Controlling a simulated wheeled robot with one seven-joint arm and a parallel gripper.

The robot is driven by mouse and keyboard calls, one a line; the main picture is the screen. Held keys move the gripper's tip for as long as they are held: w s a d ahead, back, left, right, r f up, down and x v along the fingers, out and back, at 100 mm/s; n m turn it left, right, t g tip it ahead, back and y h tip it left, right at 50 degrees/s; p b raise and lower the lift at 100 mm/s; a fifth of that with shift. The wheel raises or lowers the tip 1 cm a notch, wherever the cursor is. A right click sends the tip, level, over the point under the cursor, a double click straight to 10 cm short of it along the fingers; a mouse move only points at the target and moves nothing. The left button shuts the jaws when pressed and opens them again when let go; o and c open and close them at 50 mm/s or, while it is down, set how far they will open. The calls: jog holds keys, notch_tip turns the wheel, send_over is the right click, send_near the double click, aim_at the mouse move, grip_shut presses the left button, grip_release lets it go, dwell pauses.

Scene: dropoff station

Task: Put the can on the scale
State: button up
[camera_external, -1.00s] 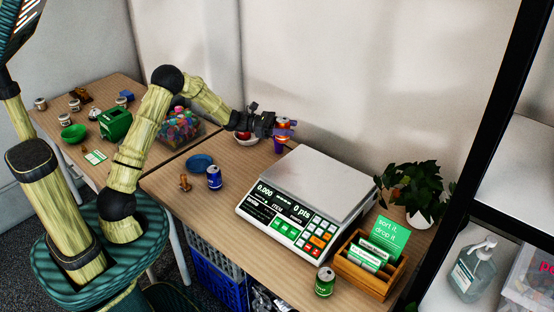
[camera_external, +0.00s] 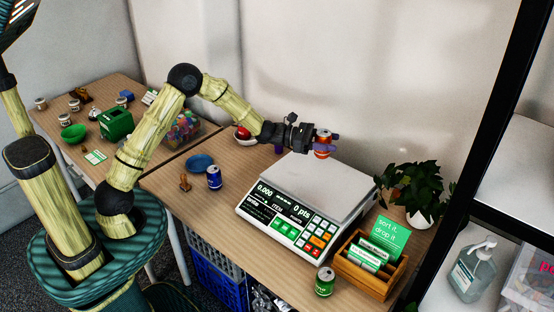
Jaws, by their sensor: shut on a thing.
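My gripper (camera_external: 322,145) is shut on an orange-red can (camera_external: 322,151). It holds the can upright over the back edge of the scale's plate, and the can appears raised above it. The scale (camera_external: 310,190) has a bare grey plate and a front panel with a lit display reading 0.000 and 0 pts. A blue can (camera_external: 214,178) stands on the table left of the scale. A green can (camera_external: 325,282) stands at the table's front edge, right of the scale's keypad. My fingers partly hide the held can.
A wooden box of cards (camera_external: 370,266) and a potted plant (camera_external: 416,188) stand right of the scale. A blue bowl (camera_external: 199,162), a small wooden stamp-like object (camera_external: 185,183) and a white bowl with red contents (camera_external: 244,136) are left. A purple cup (camera_external: 279,148) stands behind, partly hidden.

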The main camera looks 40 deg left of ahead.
aim_at(327, 156)
notch_tip(327, 156, down, 6)
jog(key=shift+r, duration=0.2)
jog(key=shift+f, duration=1.85)
jog(key=shift+f+b, duration=0.2)
jog(key=shift+b, duration=0.1)
jog(key=o, duration=1)
jog(key=shift+o, duration=0.2)
jog(key=shift+r, duration=0.1)
